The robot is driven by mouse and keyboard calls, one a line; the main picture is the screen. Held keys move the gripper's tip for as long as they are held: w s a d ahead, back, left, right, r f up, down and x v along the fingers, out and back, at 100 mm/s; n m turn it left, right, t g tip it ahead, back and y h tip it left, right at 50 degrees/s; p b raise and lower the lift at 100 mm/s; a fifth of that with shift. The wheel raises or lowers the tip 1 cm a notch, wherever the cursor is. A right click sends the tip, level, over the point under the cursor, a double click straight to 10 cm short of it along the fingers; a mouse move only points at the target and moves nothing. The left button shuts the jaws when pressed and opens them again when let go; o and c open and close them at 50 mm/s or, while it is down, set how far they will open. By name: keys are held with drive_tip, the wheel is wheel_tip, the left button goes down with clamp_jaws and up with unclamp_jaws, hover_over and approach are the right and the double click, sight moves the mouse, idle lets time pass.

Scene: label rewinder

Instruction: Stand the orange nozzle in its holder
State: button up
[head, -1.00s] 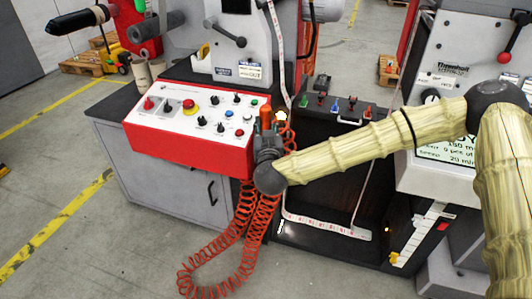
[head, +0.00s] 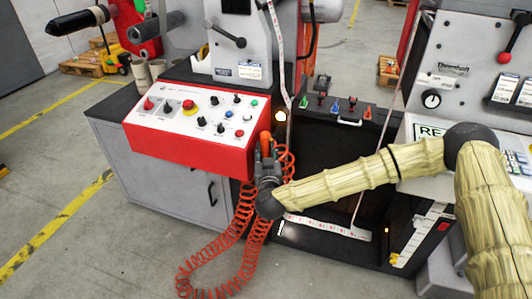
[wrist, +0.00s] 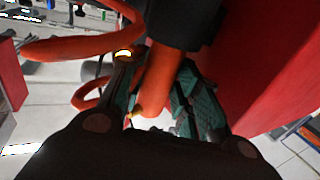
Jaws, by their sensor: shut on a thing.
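The orange nozzle (head: 266,142) is upright at the right side of the red control box, with its top showing above my gripper (head: 266,158). In the wrist view the orange nozzle (wrist: 158,72) lies between the two green-padded fingers of my gripper (wrist: 160,85), which is shut on it. A dark round piece (wrist: 184,22) overlaps the nozzle's far end in the wrist view, close to the red wall. I cannot tell whether this is the holder or whether the nozzle is in it. My gripper hides the nozzle's lower part in the head view.
The red control box (head: 185,150) with knobs stands directly left of my gripper. A coiled orange hose (head: 240,230) hangs below and beside it, and a loop of hose (wrist: 75,45) crosses the wrist view. A dark machine panel (head: 330,145) stands to the right.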

idle(0.3)
drive_tip(key=o, duration=0.8)
drive_tip(key=shift+f, duration=0.1)
drive_tip(key=shift+o, duration=0.2)
drive_tip(key=s, duration=1.2)
drive_tip(key=shift+d, duration=0.45)
